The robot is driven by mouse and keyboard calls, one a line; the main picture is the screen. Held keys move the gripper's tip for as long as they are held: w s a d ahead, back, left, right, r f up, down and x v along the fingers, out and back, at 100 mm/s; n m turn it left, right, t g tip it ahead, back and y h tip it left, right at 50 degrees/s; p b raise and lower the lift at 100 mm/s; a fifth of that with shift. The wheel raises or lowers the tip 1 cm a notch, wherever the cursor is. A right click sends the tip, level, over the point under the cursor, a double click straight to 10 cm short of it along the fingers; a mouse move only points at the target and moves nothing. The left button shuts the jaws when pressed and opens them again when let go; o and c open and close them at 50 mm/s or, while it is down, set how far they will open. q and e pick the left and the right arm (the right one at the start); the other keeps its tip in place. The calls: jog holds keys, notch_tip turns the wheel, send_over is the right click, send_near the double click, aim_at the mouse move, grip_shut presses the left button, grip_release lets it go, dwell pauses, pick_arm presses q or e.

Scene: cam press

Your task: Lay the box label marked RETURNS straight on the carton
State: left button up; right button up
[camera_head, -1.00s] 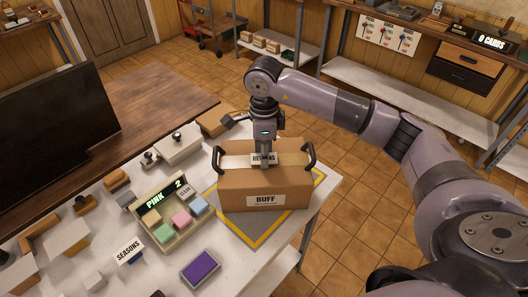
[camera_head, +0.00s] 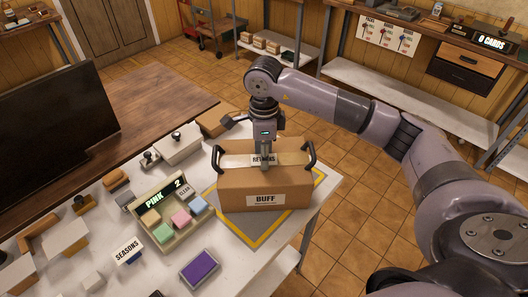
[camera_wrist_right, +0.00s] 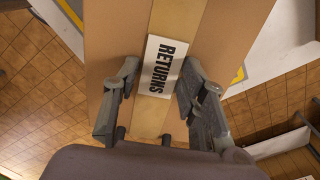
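The brown carton (camera_head: 290,192) stands on the bench with a pale tape strip and two dark handles on top and a BUFF label in front. The white RETURNS label (camera_head: 263,160) is on top, over the tape; it also shows in the right wrist view (camera_wrist_right: 161,66), running roughly along the strip. My right gripper (camera_head: 264,163) is low over the carton. Its fingers (camera_wrist_right: 160,68) stand apart on either side of the label, with a narrow gap at the left finger; the right finger is at or very near the label's edge. My left gripper is not visible.
The carton stands on a grey mat with a yellow border (camera_head: 256,238). A tray (camera_head: 166,241) of coloured blocks reading PINK 2, a SEASONS label (camera_head: 128,251) and a purple pad (camera_head: 200,268) lie to the left and front. The bench's right edge is close.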

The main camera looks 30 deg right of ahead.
jog(key=shift+o, duration=1.4)
jog(key=shift+w, duration=0.1)
notch_tip(320, 180, up, 12)
jog(key=shift+f, duration=0.1)
